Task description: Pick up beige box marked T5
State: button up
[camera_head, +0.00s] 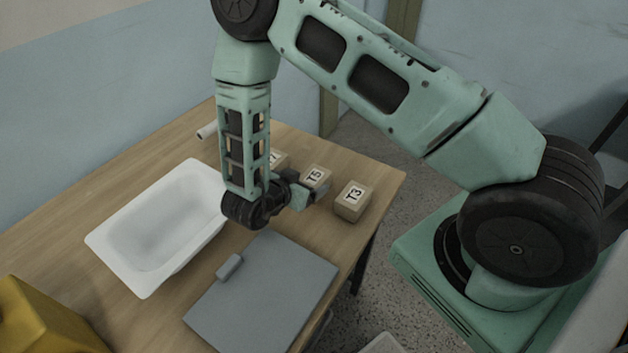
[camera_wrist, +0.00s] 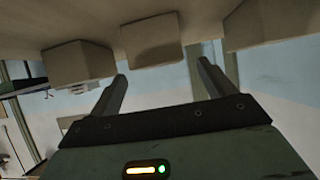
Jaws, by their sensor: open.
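The beige box marked T5 (camera_head: 316,177) stands on the wooden table between two similar boxes. My gripper (camera_head: 301,194) is beside it at table height, on its near side, partly hidden by my own wrist. In the wrist view, which looks upside down, the middle box (camera_wrist: 152,41) lies ahead of and between the two spread fingers of my gripper (camera_wrist: 162,78). The fingers are open with nothing between them. The lettering on the boxes does not show in the wrist view.
A box marked T3 (camera_head: 353,201) stands to the right of T5, and another box (camera_head: 279,160) to its left, partly hidden by my arm. A white tub (camera_head: 112,238) and a grey flat panel (camera_head: 290,296) lie nearer on the wooden table (camera_head: 384,183). A yellow object (camera_head: 40,318) is at lower left.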

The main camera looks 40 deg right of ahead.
aim_at(313, 179)
jog(key=p+x, duration=0.2)
jog(key=x, duration=0.2)
jog(key=shift+w+d+f, duration=0.2)
jog(key=shift+d+f, duration=0.15)
jog(key=shift+d, duration=0.1)
jog(key=c, duration=1.2)
